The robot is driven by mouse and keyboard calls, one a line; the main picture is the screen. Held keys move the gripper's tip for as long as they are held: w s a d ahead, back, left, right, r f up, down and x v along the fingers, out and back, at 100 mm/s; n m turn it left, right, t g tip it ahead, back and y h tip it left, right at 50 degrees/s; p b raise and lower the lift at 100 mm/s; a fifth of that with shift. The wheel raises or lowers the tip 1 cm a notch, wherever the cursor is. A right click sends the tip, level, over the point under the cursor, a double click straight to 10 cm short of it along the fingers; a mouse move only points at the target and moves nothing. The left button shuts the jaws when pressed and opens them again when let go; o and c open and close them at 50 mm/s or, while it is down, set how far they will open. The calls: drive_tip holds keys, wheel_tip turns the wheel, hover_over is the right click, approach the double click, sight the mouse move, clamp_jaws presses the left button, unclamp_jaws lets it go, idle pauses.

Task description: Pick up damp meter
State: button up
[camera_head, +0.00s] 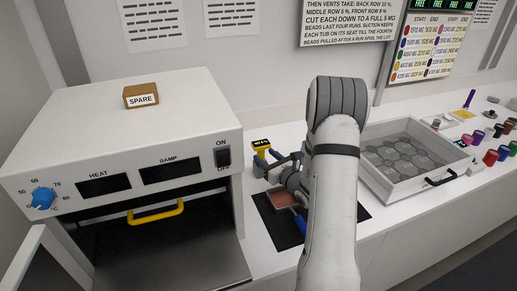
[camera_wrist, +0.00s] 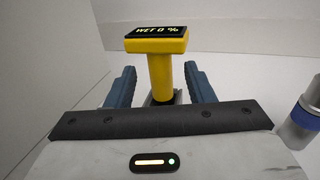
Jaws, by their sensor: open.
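The damp meter (camera_head: 261,145) is yellow with a black display on top, and stands upright on the white counter beside the oven. In the wrist view the damp meter (camera_wrist: 160,42) reads "WET 0 %", and its stem rises between the blue fingers of my gripper (camera_wrist: 161,82). The fingers are open, one on each side of the stem, with visible gaps. The stem's foot is partly hidden by my gripper. In the head view my gripper (camera_head: 275,164) is low at the damp meter, partly hidden by my arm.
An open oven (camera_head: 125,150) stands close on the left, with a spare block (camera_head: 141,95) on top.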

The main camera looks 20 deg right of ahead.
sight(263, 154)
drive_tip(key=p+x, duration=0.1)
drive_tip(key=x, duration=0.2)
drive_tip(key=shift+w+a+f, duration=0.1)
drive_tip(key=shift+w, duration=0.3)
drive_tip(key=shift+c, duration=0.6)
drive_tip(key=c, duration=0.9)
